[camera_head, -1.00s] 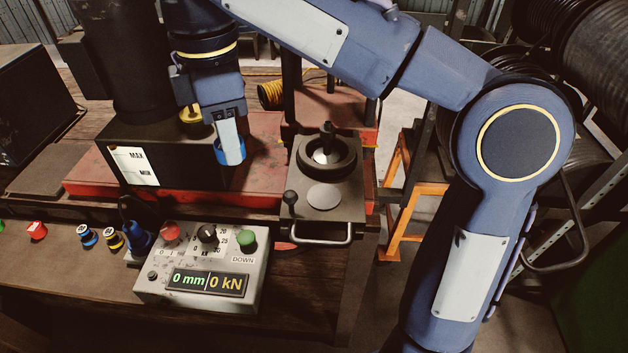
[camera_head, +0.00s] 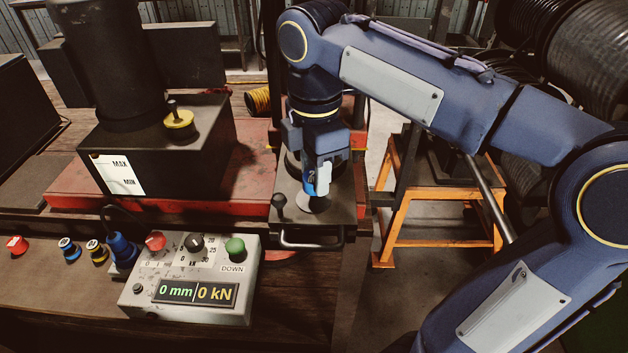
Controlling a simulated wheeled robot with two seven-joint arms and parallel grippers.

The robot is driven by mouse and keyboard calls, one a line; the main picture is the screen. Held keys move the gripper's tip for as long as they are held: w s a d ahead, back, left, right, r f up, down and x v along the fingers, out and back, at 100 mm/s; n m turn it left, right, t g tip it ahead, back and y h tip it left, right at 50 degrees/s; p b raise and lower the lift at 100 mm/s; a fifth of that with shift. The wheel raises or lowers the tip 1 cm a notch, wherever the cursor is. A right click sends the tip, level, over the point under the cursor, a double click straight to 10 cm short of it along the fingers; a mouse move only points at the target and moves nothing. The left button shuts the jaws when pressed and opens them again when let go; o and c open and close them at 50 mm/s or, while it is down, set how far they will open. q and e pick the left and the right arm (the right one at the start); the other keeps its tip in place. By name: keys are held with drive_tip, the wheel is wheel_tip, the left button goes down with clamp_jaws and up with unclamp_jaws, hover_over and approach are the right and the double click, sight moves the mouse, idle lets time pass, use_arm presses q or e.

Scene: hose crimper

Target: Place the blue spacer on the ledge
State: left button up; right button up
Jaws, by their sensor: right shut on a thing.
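My right gripper (camera_head: 317,188) points down over the dark die plate at the front of the red press. It is shut on the blue spacer (camera_head: 309,184), of which only a small blue part shows beside the pale finger. The spacer is just above or at the round grey disc (camera_head: 318,205) on the plate; I cannot tell whether they touch. My left gripper is not in view.
The control box (camera_head: 190,285) with a display, knob and green button stands left of the die plate. A black tank (camera_head: 165,160) with a yellow cap is behind it. A metal handle (camera_head: 312,240) sticks out at the plate's front. An orange stand (camera_head: 440,215) is to the right.

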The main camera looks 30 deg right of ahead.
drive_tip(key=shift+a+f, duration=0.1)
drive_tip(key=shift+f, duration=1.05)
drive_tip(key=shift+f, duration=0.1)
drive_tip(key=o, duration=1.1)
drive_tip(key=shift+r, duration=0.2)
wheel_tip(320, 180, up, 12)
drive_tip(key=p, duration=0.1)
drive_tip(key=shift+p, duration=0.35)
